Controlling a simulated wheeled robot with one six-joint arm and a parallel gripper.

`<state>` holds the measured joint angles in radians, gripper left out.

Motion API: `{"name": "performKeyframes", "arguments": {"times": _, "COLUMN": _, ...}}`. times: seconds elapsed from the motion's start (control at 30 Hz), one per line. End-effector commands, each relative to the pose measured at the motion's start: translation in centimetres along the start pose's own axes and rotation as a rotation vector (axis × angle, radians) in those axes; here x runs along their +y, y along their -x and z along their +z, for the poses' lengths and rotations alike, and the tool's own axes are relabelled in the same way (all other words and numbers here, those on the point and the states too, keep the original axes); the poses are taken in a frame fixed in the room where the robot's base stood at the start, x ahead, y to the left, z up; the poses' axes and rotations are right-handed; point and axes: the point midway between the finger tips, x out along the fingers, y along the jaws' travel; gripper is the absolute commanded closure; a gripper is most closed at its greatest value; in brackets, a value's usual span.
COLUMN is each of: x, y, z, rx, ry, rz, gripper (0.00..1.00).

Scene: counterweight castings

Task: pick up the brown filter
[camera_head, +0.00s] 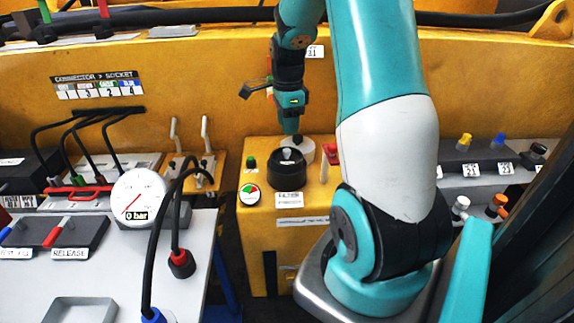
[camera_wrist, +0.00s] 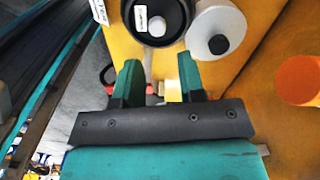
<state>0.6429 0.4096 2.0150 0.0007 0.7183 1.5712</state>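No plainly brown filter shows in either view. A black round housing (camera_head: 287,165) with a pale knob stands on the yellow cabinet, behind a FILTER label; it is at the top in the wrist view (camera_wrist: 175,40). A white round piece with a dark knob (camera_wrist: 216,28) is beside it, partly hidden behind it in the head view (camera_head: 300,144). An orange cylinder (camera_wrist: 302,80) is at the right of the wrist view; I cannot tell whether it is the filter. My gripper (camera_wrist: 158,68) points down near the housing, fingers apart and empty; it also shows in the head view (camera_head: 291,131).
A red block (camera_head: 332,153) and a pale lever (camera_head: 323,170) are right of the housing. A green button (camera_head: 251,163) and a round gauge (camera_head: 249,194) are left of it. A yellow wall (camera_head: 210,75) rises behind. The left bench holds a pressure gauge (camera_head: 139,197) and black cables.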

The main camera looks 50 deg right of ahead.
Motion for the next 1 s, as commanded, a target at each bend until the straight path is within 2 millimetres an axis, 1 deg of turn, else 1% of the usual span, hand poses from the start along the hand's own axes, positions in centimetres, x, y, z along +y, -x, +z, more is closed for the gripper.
{"name": "performKeyframes", "arguments": {"times": 0.03, "x": 0.1, "y": -0.9, "z": 0.0, "rx": 0.0, "ry": 0.001, "rz": 0.005, "gripper": 0.63}}
{"name": "performKeyframes", "arguments": {"times": 0.1, "x": 0.1, "y": -2.0, "z": 0.1, "rx": 0.0, "ry": 0.002, "rz": 0.004, "gripper": 0.63}}
{"name": "performKeyframes", "arguments": {"times": 0.2, "x": 0.0, "y": -3.0, "z": 0.1, "rx": 0.0, "ry": 0.002, "rz": 0.001, "gripper": 0.63}}
{"name": "performKeyframes", "arguments": {"times": 0.37, "x": 0.1, "y": -4.0, "z": 0.1, "rx": -0.001, "ry": 0.003, "rz": 0.002, "gripper": 0.63}}
{"name": "performKeyframes", "arguments": {"times": 0.63, "x": 0.4, "y": -7.9, "z": 0.4, "rx": 0.0, "ry": 0.003, "rz": 0.003, "gripper": 0.63}}
{"name": "performKeyframes", "arguments": {"times": 0.73, "x": 0.3, "y": -8.5, "z": 0.4, "rx": 0.0, "ry": 0.003, "rz": 0.001, "gripper": 0.63}}
{"name": "performKeyframes", "arguments": {"times": 0.93, "x": 0.3, "y": -8.7, "z": 0.4, "rx": 0.0, "ry": 0.003, "rz": -0.002, "gripper": 0.63}}
{"name": "performKeyframes", "arguments": {"times": 0.97, "x": 0.3, "y": -8.6, "z": 0.4, "rx": 0.0, "ry": 0.003, "rz": -0.002, "gripper": 0.68}}
{"name": "performKeyframes", "arguments": {"times": 1.0, "x": 0.3, "y": -8.6, "z": 0.4, "rx": 0.0, "ry": 0.003, "rz": -0.001, "gripper": 0.77}}
